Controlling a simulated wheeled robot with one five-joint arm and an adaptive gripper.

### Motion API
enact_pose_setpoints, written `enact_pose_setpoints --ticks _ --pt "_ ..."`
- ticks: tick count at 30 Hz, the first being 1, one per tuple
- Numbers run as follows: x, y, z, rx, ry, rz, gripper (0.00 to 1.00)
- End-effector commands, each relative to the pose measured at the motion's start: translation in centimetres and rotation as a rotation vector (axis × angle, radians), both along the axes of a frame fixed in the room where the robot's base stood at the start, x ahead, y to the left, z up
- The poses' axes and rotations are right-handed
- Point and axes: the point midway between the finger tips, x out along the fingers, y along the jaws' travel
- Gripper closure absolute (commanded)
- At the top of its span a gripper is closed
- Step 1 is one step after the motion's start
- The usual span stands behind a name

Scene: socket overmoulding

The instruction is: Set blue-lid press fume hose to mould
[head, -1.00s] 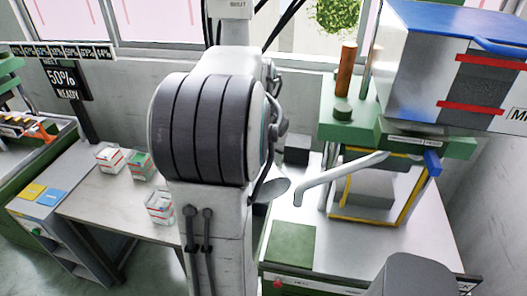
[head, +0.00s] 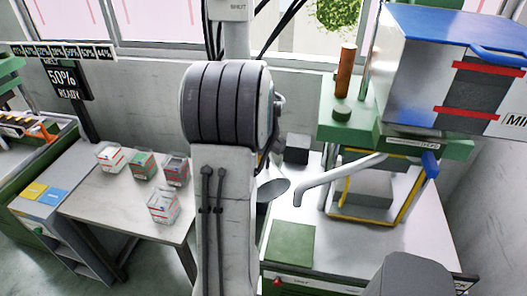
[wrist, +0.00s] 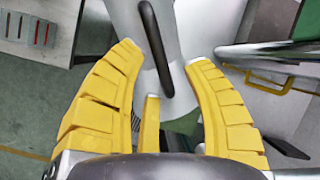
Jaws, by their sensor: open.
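The blue-lid press (head: 345,120) is green and stands at the right in the head view, with a white and blue box above it. Its mould (head: 368,190), a grey block, sits inside a yellow-edged frame. A grey dish-like hood (head: 273,190), seemingly the fume hose's end, shows beside my arm, left of the mould. In the wrist view, a grey tapered piece with a black bar handle (wrist: 156,48) lies between the fingertips of my gripper (wrist: 165,54). My gripper is open, its yellow fingers apart on both sides of the handle. My arm hides the gripper in the head view.
A bent pale pipe (head: 335,180) reaches left from the press, near the hood. A green pad (head: 290,244) lies on the right bench. Several small bins (head: 164,205) stand on the left table (head: 100,200). A dark box (head: 297,149) stands behind the hood.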

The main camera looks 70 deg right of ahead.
Motion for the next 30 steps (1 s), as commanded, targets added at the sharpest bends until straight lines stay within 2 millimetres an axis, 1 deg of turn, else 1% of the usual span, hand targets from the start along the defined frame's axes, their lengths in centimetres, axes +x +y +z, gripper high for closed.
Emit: enact_pose_setpoints --ticks 7,8,24,30 --pt "0.01 -0.03 -0.07 0.000 0.000 0.000 0.55" --pt "0.01 -0.03 -0.07 0.000 0.000 0.000 0.52" --pt "0.01 -0.03 -0.05 0.000 0.000 0.000 1.00" --pt "0.01 -0.03 -0.06 0.000 0.000 0.001 1.00"
